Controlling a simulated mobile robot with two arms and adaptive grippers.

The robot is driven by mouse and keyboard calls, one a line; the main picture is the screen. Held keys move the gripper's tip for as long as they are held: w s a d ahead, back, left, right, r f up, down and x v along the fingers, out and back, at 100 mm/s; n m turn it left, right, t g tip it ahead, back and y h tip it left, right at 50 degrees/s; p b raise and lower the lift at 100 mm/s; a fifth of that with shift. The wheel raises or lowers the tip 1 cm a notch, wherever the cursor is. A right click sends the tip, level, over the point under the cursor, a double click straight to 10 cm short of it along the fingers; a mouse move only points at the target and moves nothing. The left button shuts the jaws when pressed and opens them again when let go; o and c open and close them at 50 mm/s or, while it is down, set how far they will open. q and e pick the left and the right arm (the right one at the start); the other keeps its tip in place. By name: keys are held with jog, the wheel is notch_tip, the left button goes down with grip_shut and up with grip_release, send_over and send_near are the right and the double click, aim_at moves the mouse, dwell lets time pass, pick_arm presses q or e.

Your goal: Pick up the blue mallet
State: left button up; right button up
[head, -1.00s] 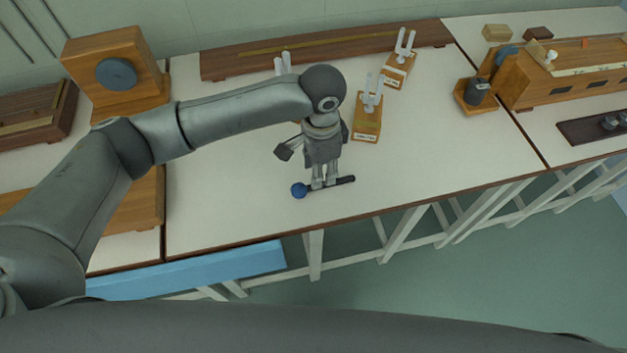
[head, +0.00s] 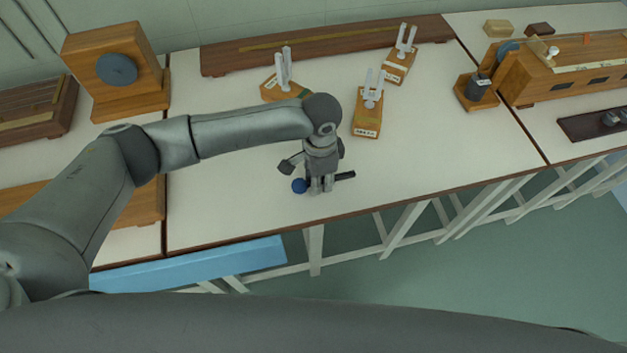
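The blue mallet lies on the white bench near its front edge. Its round blue head (head: 299,186) is at the left and its dark handle (head: 345,175) points right. My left gripper (head: 321,190) reaches down over the mallet, with its fingertips at the handle just right of the head. The fingers hide the middle of the handle. I cannot tell whether they are closed on it. My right gripper is not in view.
Several wooden blocks with white forked holders, one of them here (head: 367,112), stand behind the gripper. A long wooden rail (head: 330,45) lies along the back. A wooden box with a grey disc (head: 117,69) stands at the left. The bench right of the mallet is clear.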

pick_arm(q)
grip_shut()
jog(key=shift+r, duration=0.1)
